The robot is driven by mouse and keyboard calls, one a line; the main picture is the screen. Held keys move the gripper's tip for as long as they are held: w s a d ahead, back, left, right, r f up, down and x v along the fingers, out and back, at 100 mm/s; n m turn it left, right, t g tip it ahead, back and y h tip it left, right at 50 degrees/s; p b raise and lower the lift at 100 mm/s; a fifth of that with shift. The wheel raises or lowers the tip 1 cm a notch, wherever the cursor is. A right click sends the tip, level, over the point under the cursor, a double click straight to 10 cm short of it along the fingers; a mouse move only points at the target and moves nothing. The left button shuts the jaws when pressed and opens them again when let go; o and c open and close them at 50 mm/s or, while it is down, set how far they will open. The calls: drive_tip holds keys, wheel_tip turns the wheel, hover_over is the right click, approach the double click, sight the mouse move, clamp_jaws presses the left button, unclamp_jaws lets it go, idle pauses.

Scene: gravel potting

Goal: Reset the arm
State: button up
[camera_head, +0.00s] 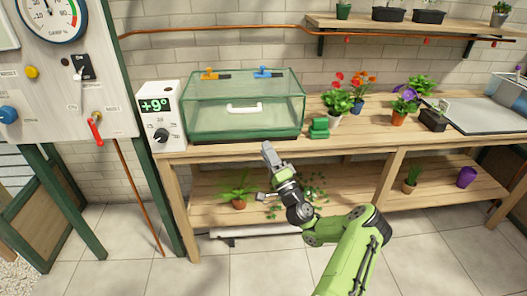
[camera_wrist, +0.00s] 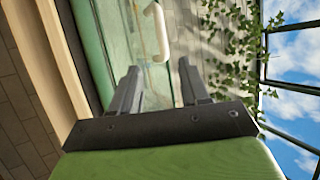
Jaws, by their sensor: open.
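My green arm reaches up from the lower right in the head view, with my gripper (camera_head: 268,150) in front of the workbench's front edge, below the glass case. In the wrist view my gripper (camera_wrist: 158,82) shows two dark fingers set apart with nothing between them. Beyond the fingers is the green-framed glass case (camera_head: 245,127) with its white handle (camera_head: 244,108); the handle also shows in the wrist view (camera_wrist: 158,32). The case's lid appears closed.
The wooden workbench (camera_head: 345,142) holds a display box (camera_head: 160,118) reading +9°, a green block (camera_head: 319,128) and potted flowers (camera_head: 337,100). A lower shelf (camera_head: 325,208) holds plants behind my arm. A control panel (camera_head: 65,75) hangs at left. The tiled floor in front is clear.

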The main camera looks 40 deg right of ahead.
drive_tip(key=w+a+r+n+g+y, duration=0.15)
drive_tip(key=w+a+n+y, duration=0.25)
drive_tip(key=a+n+y, duration=0.4)
drive_tip(key=w+a+r+n+g+y, duration=0.1)
drive_tip(key=w+a+n+g+y, duration=0.25)
drive_tip(key=a+y, duration=0.45)
drive_tip(key=s+a+f+n+g+h, duration=0.1)
drive_tip(key=s+a+n+g, duration=0.4)
drive_tip(key=a, duration=0.6)
drive_tip(key=s+a+f+n+g+h, duration=0.1)
drive_tip(key=a+n+g, duration=0.4)
drive_tip(key=a, duration=0.6)
drive_tip(key=s+d+r+m+g+h, duration=0.15)
drive_tip(key=s+r+h, duration=0.25)
drive_tip(key=s, duration=0.9)
drive_tip(key=s+d+r+m+g+h, duration=0.1)
drive_tip(key=s+r+m+h, duration=0.2)
drive_tip(key=s, duration=1)
wheel_tip(320, 180, up, 17)
drive_tip(key=n+h+p, duration=0.1)
drive_tip(key=p, duration=1.6)
drive_tip(key=shift+a, duration=0.2)
